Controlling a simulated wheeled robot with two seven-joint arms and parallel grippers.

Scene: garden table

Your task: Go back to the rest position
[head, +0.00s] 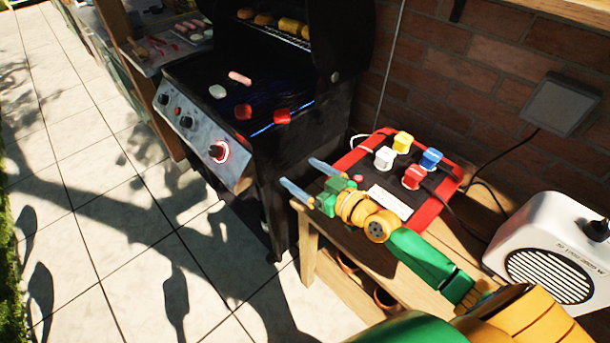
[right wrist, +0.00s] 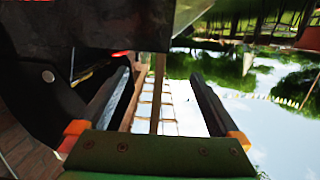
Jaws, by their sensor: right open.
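My right gripper (head: 305,180) is open and empty in the head view. Its two fingers point left, toward the grill, and it hovers at the left edge of the red and black board. In the right wrist view my right gripper (right wrist: 165,105) shows its two dark fingers apart with nothing between them. My green and yellow right arm comes in from the lower right. My left gripper is not in view.
A black grill (head: 262,110) with food on it stands left of my right gripper. The red board (head: 449,185) with several coloured plugs lies on a wooden table (head: 335,255). A white speaker-like box (head: 560,225) stands at right. Tiled floor (head: 120,220) is clear at left.

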